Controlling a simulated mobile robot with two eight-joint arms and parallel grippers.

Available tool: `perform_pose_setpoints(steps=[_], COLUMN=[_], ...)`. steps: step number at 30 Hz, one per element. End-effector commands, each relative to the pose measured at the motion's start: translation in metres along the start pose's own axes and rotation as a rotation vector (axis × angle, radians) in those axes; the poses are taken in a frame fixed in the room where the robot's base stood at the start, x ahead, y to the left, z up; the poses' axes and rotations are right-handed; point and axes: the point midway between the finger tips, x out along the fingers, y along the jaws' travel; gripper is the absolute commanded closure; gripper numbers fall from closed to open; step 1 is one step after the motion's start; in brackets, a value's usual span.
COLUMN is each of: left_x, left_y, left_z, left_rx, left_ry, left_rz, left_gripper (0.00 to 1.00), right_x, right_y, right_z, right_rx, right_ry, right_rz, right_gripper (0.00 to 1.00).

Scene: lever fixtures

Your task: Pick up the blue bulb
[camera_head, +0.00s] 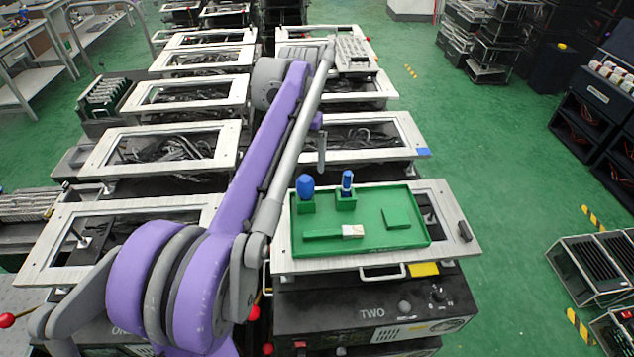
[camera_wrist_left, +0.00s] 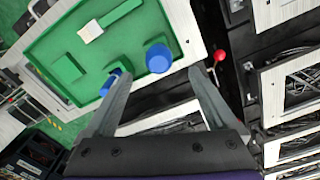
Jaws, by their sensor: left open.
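The blue bulb (camera_head: 305,186) stands upright in a green holder at the back left of the green tray (camera_head: 415,240). In the left wrist view the bulb (camera_wrist_left: 158,59) shows just ahead of the fingertips, between their lines, apart from both. My left gripper (camera_head: 321,165) hangs behind and above the tray in the head view, mostly hidden by its arm. In the left wrist view it (camera_wrist_left: 160,76) is open and empty. My right gripper is not in view.
A thinner blue piece (camera_head: 347,182) stands in a second holder right of the bulb; the left finger partly covers it in the wrist view. A green-handled brush (camera_head: 335,233) and a green square block (camera_head: 397,218) lie in the tray. Several framed fixtures surround it.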

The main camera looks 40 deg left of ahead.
Motion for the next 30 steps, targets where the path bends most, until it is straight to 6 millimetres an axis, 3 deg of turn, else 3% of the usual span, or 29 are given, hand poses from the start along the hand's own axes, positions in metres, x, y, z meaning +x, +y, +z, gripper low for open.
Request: perform_pose_setpoints(steps=[3,11,19,29,30], left_x=[0.022,0.043,0.082,0.090,0.090], left_y=[0.001,0.001,0.003,0.003,0.003], left_z=[0.001,0.000,0.001,0.001,0.001], left_rx=[0.001,0.002,0.002,0.001,0.001], left_ry=[0.000,0.001,0.001,0.002,0.002], left_rz=[0.000,0.000,0.000,0.000,0.000], left_gripper=[0.09,0.09,0.09,0.09,0.17], right_x=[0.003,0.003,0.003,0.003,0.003], right_y=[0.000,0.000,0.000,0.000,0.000], right_z=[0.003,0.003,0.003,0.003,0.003], right_rx=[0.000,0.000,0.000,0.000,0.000], right_ry=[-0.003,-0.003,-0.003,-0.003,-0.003], right_rz=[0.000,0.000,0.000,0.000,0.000], right_gripper=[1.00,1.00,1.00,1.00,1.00])
